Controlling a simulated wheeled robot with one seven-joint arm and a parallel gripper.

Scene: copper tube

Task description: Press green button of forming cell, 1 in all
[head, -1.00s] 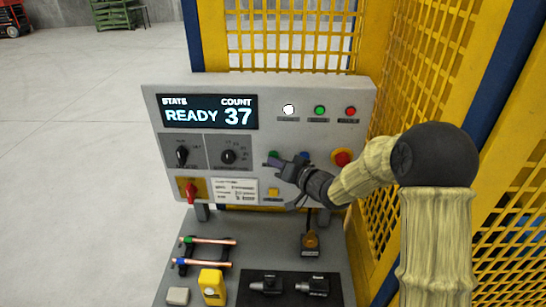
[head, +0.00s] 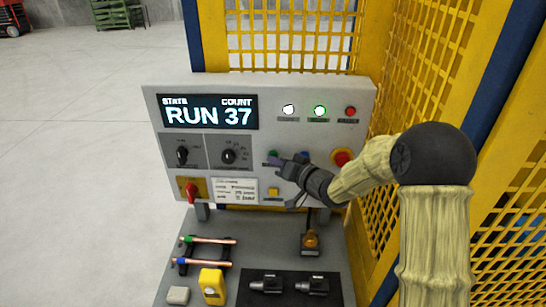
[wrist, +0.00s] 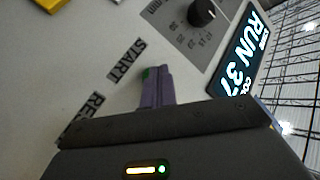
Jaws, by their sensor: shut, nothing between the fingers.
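The forming cell's grey control panel (head: 230,142) stands upright at the back of the bench. Its display (head: 208,112) reads RUN 37. The green button (head: 273,154) shows only as a sliver at my fingertips in the head view. In the wrist view a bit of the green button (wrist: 147,73) shows at the fingertips beside the START label (wrist: 127,60). My gripper (head: 275,161) is shut and empty, with its purple fingertips at the button. They appear to touch it, and the fingers hide most of it.
A blue button (head: 304,155) and a red stop button (head: 342,157) sit to the right. Above, the white lamp (head: 289,109) and green lamp (head: 320,110) are lit. Copper tubes (head: 208,240) lie on the bench (head: 220,222). Yellow mesh (head: 410,90) closes the right side.

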